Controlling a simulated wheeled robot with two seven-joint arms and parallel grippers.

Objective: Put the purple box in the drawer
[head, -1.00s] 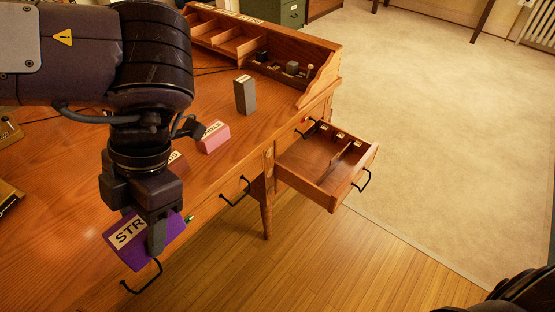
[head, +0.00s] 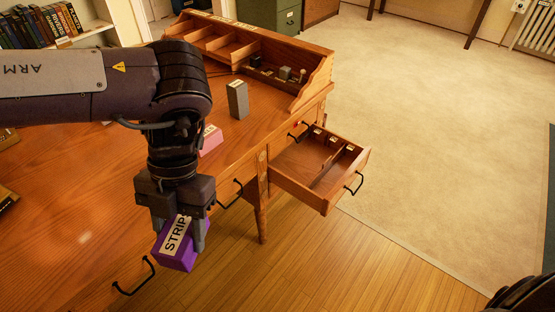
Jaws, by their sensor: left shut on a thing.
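The purple box (head: 176,261), with a cream label reading "STRIP", is between the fingers of my left gripper (head: 180,232) in the head view. The gripper is shut on it and holds it tilted at the desk's front edge. The open drawer (head: 343,185) sticks out from the desk's right part, to the right of and farther than the gripper. It has a divider and several small labelled compartments along its far side; its visible floor looks empty. My right gripper is not in view; only a dark part of mine shows at the bottom right.
On the wooden desk (head: 100,215), a pink box (head: 211,143) is partly behind my left arm, and a grey box (head: 237,99) stands upright farther back. A raised organiser (head: 240,45) lines the desk's back. Closed drawer handles (head: 135,278) jut from the front. Floor right of the drawer is clear.

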